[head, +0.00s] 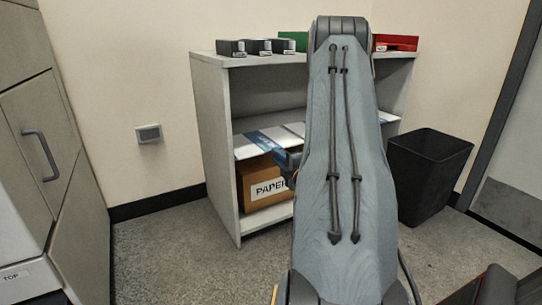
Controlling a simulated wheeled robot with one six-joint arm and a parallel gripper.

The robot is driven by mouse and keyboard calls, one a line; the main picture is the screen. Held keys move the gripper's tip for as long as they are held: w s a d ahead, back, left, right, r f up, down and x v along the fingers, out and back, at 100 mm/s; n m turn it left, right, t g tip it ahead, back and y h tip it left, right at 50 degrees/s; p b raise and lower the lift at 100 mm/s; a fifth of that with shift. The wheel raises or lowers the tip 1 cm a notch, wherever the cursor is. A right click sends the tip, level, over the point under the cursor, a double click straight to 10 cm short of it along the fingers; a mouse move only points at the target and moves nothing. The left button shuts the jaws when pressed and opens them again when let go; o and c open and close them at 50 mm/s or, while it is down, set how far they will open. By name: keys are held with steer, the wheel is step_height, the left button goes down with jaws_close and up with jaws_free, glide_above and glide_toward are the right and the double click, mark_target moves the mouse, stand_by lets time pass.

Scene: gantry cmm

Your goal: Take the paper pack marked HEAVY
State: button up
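White paper packs with blue bands (258,143) lie on the middle shelf of a grey shelf unit (217,150). No HEAVY marking can be read on them. My raised arm covers the middle of the shelf, so some packs may be hidden. A white edge shows to the right of my arm, on the same shelf. A dark part of my arm's end (288,163) shows at the left of the arm, in front of the shelf. My gripper's fingers are hidden behind the arm, so I cannot see whether they hold anything.
A brown box labelled PAPER (265,182) sits on the bottom shelf. Black holders (250,47), a green item (293,38) and red items (397,42) are on top. A black bin (430,165) stands right, cabinets (45,130) left. Floor is clear at front left.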

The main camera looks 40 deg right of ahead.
steer(key=shift+x, duration=1.95)
jaws_close()
steer(key=shift+f, duration=0.1)
step_height(320, 180, up, 3)
steer(key=shift+f+p, duration=0.2)
steer(key=shift+p, duration=0.5)
